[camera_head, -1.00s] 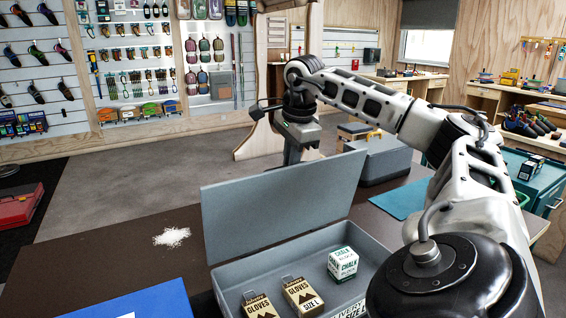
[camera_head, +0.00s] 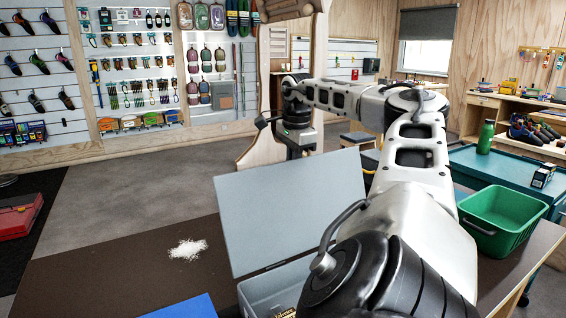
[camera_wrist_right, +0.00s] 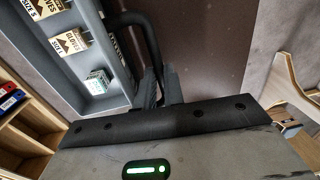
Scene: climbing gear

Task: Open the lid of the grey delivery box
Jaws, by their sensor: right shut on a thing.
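The grey delivery box (camera_head: 262,292) stands on the dark table, largely hidden behind my right arm in the head view. Its grey lid (camera_head: 265,210) is raised, standing roughly upright at the far side. My right gripper (camera_head: 300,150) is behind the lid's top edge, its fingertips hidden there. In the right wrist view the gripper (camera_wrist_right: 160,92) is shut around the lower end of a dark bar (camera_wrist_right: 150,40), apparently the lid's handle. That view also shows the open box (camera_wrist_right: 112,100) with gloves packs (camera_wrist_right: 68,43) and a chalk block (camera_wrist_right: 98,80) inside. My left gripper is out of view.
White powder (camera_head: 188,249) lies on the dark table (camera_head: 110,262), left of the box. A blue mat (camera_head: 185,308) is at the front. A green crate (camera_head: 503,218) stands right of my arm. The table left of the lid is mostly clear.

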